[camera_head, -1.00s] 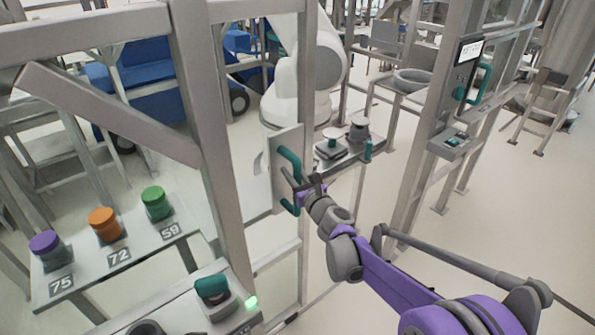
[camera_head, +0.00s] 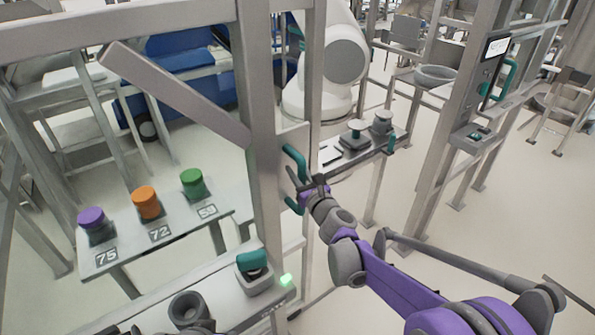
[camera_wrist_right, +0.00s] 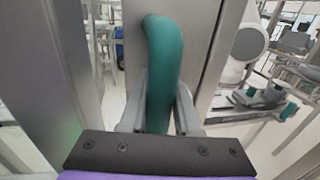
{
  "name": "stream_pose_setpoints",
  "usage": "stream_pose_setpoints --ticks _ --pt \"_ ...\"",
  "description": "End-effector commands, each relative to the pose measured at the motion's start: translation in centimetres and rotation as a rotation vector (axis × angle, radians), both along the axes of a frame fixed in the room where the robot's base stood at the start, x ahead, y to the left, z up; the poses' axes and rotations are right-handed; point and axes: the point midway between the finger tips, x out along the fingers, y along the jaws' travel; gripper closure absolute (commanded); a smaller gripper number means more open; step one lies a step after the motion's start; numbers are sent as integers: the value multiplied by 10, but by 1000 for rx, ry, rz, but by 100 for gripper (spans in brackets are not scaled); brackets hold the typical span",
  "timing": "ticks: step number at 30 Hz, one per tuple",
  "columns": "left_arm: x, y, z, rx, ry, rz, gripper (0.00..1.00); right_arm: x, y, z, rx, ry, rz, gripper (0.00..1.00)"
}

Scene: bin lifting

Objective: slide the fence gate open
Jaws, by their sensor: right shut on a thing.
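The teal handle (camera_head: 291,165) stands upright on the grey fence gate (camera_head: 313,75). My right gripper (camera_head: 308,185) is at the handle, its arm coming in from the lower right. In the right wrist view the two grey fingers (camera_wrist_right: 160,110) are on either side of the teal handle (camera_wrist_right: 163,60), shut on it. The gate's plate is partly hidden behind a grey fence post (camera_head: 258,90). A wide opening lies between the gate and the right fence post (camera_head: 468,110).
A table (camera_head: 130,240) with purple, orange and green lidded jars stands at left. A nearer bench (camera_head: 230,300) holds a teal-topped device. Behind the fence are a white robot arm (camera_head: 335,60) and a small shelf (camera_head: 350,160).

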Motion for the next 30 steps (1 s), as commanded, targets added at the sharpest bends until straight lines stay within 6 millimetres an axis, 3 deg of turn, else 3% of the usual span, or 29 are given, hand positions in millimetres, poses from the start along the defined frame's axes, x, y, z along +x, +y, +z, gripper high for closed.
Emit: stream_pose_setpoints --ticks 5,6,10,21,30 --pt "0 0 0 0 0 0 50 0 1 1 3 -1 3 100" --pt "0 0 0 0 0 0 50 0 1 1 3 -1 3 64" --pt "0 0 0 0 0 0 50 0 1 1 2 0 2 40" --pt "-1 0 -1 0 1 0 50 -4 -2 0 2 1 0 39" --pt "-6 0 -14 0 11 0 50 -52 -27 -2 2 2 -1 39"
